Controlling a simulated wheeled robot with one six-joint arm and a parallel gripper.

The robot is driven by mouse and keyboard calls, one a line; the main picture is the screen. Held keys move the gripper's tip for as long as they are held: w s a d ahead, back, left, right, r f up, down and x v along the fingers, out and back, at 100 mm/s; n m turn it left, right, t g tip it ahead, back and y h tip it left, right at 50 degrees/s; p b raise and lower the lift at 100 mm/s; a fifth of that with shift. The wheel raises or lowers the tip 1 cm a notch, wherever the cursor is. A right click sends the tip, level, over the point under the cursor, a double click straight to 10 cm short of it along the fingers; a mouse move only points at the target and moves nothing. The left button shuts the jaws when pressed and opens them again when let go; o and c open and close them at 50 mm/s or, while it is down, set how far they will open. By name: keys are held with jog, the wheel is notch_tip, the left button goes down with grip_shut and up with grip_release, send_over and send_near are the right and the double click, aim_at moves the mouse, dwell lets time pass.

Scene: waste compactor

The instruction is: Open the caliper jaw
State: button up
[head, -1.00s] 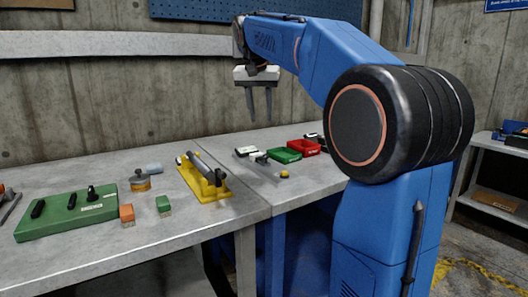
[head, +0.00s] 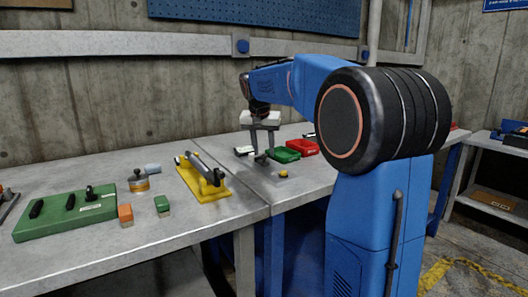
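The caliper (head: 270,166) appears to be the small grey tool lying on the right-hand table, with a dark raised part (head: 261,159) at its far end. A small yellow knob or block (head: 284,173) is at its near end. My gripper (head: 263,151) points down just above or around the dark raised part, its two fingers apart. The fingers partly cover that end, and I cannot tell whether they touch it. The jaw's opening is too small to make out.
A green tray (head: 286,154) and a red tray (head: 304,147) sit close to the right of my gripper. A yellow stand (head: 207,192) holding a grey cylinder is on the left table. A green board (head: 66,215) lies farther left. The table right of the yellow knob is clear.

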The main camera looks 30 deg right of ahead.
jog(key=shift+w+d+f, duration=0.15)
jog(key=shift+f, duration=0.35)
grip_shut()
jog(key=shift+s, duration=1.25)
grip_release()
jog(key=shift+r, duration=0.1)
jog(key=v, duration=1.7)
